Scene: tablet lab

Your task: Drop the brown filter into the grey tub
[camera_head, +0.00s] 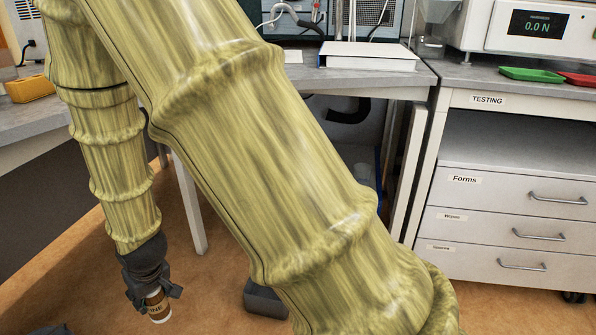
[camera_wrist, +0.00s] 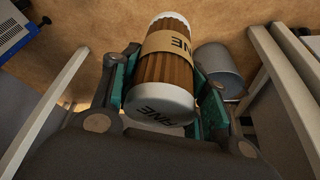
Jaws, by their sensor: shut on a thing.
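The brown filter (camera_wrist: 165,65) is a ribbed brown cylinder with pale end caps and a tan label with dark letters. My gripper (camera_wrist: 162,88) is shut on it, with a green-faced finger on each side. In the head view, the gripper (camera_head: 152,288) hangs low over the floor, with the lower part of the filter (camera_head: 157,307) showing below it. A round grey tub (camera_wrist: 222,72) stands just right of the filter in the wrist view, beyond the right finger. Part of its near side is hidden by the finger. I cannot surely pick out the tub in the head view.
A bench with drawers (camera_head: 515,222) stands at the right, carrying green (camera_head: 531,74) and red trays. An orange block (camera_head: 30,88) sits on the left bench. White table legs (camera_head: 188,200) flank the open floor. A dark grey box-like thing (camera_head: 264,300) is partly hidden behind my arm.

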